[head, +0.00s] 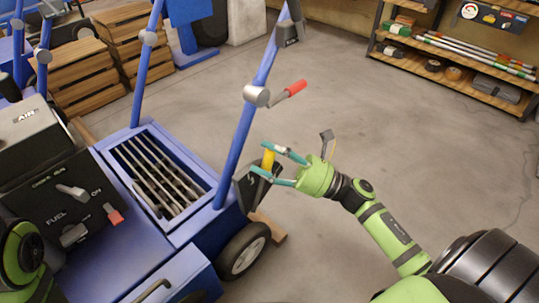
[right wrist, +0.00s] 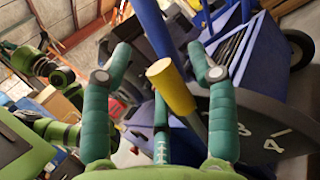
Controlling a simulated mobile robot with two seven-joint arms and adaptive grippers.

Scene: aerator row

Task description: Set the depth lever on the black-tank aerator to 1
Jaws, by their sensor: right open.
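The aerator (head: 170,240) in front of me is blue, with a black engine block (head: 60,195) marked FUEL and ON. Its depth lever has a yellow knob (head: 268,160) beside a dark dial plate (head: 247,188) near the wheel. In the right wrist view the yellow knob (right wrist: 171,86) stands between my fingers, and the plate (right wrist: 260,125) shows white numbers including 3 and 4. My right gripper (head: 261,158) is open, with its teal fingers on either side of the knob; contact is unclear. The lever's exact number cannot be read. My left gripper is not seen.
Blue handle bars rise from the aerator, one with a red-gripped lever (head: 290,91) above my right gripper. A wheel (head: 244,250) is below. Wooden crates (head: 75,75) stand at the back left, and shelves (head: 460,65) at the back right. The floor between is clear.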

